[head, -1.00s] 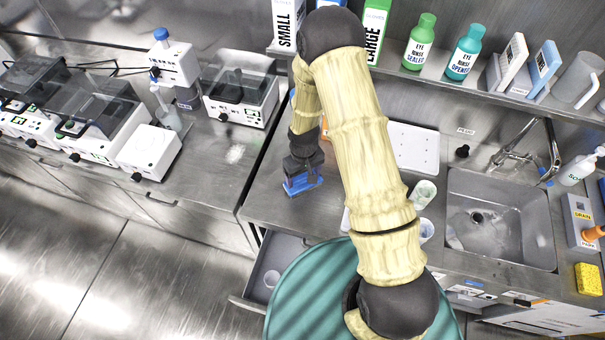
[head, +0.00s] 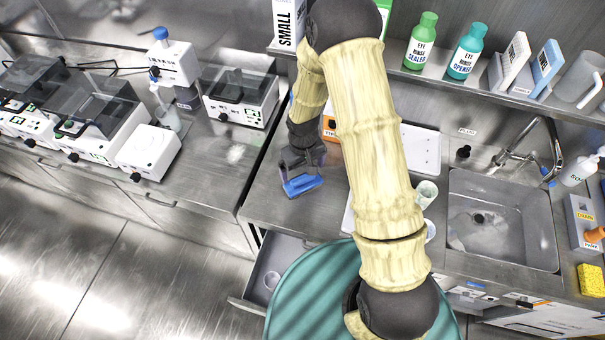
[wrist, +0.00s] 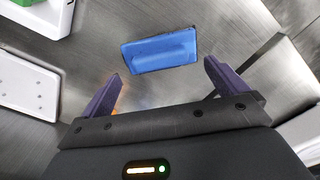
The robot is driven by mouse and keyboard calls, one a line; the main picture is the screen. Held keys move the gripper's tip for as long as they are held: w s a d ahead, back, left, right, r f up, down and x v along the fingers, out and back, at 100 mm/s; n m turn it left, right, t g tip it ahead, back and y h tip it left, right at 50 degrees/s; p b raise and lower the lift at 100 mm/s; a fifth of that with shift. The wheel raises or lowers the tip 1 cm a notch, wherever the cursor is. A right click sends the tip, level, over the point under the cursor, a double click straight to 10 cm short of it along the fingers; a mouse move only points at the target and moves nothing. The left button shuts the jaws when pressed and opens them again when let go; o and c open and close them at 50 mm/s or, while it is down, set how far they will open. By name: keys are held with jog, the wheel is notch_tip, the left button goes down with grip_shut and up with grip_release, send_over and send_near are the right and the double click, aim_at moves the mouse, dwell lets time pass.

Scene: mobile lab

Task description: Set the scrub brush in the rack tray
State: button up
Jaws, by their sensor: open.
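The scrub brush appears to be the blue block (head: 302,185) lying on the steel counter left of the sink. In the wrist view the blue block (wrist: 160,50) shows from above, ahead of my fingertips and roughly centred between them. My gripper (head: 298,160) is just behind it in the head view. In the wrist view my gripper (wrist: 162,72) is open, with nothing between its fingers. A white tray with small holes (head: 422,150), likely the rack tray, is partly hidden behind my arm. A white plate with holes (wrist: 28,85) shows at the left of the wrist view.
The sink (head: 500,225) is right of the tray. Cups (head: 427,192) stand between my arm and the sink. An orange box (head: 329,125) is behind my arm. An open drawer (head: 258,285) juts out below the counter. Bottles (head: 421,40) line the shelf above.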

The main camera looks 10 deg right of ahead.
aim_at(303, 177)
notch_tip(303, 177, up, 8)
jog(key=b, duration=0.1)
dwell(0.7)
jog(key=s+d+r+m+t, duration=0.2)
jog(key=s+d+r+m, duration=0.2)
jog(key=s+d+r, duration=0.5)
jog(key=s+r, duration=0.3)
jog(key=shift+s+d+m+t, duration=0.2)
jog(key=shift+d+m+t, duration=0.05)
jog(key=shift+m+t, duration=0.05)
